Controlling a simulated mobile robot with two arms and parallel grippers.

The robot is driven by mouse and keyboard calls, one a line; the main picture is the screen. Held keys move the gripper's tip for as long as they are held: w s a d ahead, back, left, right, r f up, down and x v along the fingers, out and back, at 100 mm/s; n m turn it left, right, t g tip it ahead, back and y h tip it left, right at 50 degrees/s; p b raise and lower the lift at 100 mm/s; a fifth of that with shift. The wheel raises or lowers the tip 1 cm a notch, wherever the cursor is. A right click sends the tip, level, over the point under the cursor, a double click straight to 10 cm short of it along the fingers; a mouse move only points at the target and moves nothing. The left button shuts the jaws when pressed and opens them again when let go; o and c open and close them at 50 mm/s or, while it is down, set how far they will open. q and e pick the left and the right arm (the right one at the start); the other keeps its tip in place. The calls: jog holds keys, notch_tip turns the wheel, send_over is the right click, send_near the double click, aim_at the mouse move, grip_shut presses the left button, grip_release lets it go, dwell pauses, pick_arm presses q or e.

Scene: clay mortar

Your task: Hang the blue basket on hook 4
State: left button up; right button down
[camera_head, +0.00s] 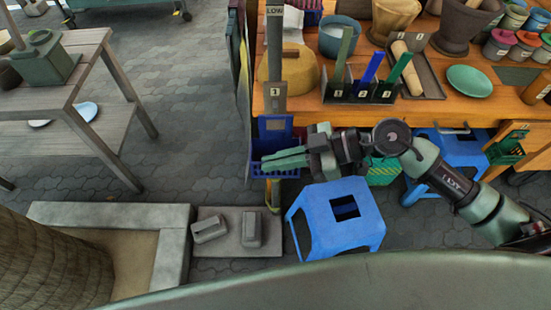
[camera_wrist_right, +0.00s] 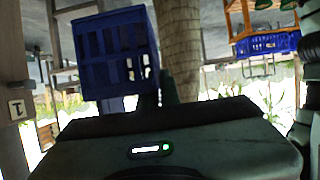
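A blue slatted basket (camera_head: 274,127) is in the head view, below a post plate marked 1 (camera_head: 274,91). It is large in the right wrist view (camera_wrist_right: 108,58), directly in front of the gripper. My right gripper (camera_head: 268,160) reaches in from the right, its green fingers lying across the basket's lower part. Its fingers look close together, but I cannot tell whether they grip the basket or what bears it. Hook 4 cannot be picked out. My left gripper is out of view.
The wooden stall table (camera_head: 450,110) holds bowls, mortars and a numbered rack (camera_head: 362,92). A blue stool (camera_head: 340,217) stands below my right arm. The wrist view shows another blue basket (camera_wrist_right: 267,43).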

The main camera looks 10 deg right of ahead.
jog(key=s+a+p, duration=0.2)
jog(key=s+p, duration=0.6)
jog(key=s, duration=0.1)
jog(key=shift+s, duration=0.4)
dwell(0.6)
dwell(0.4)
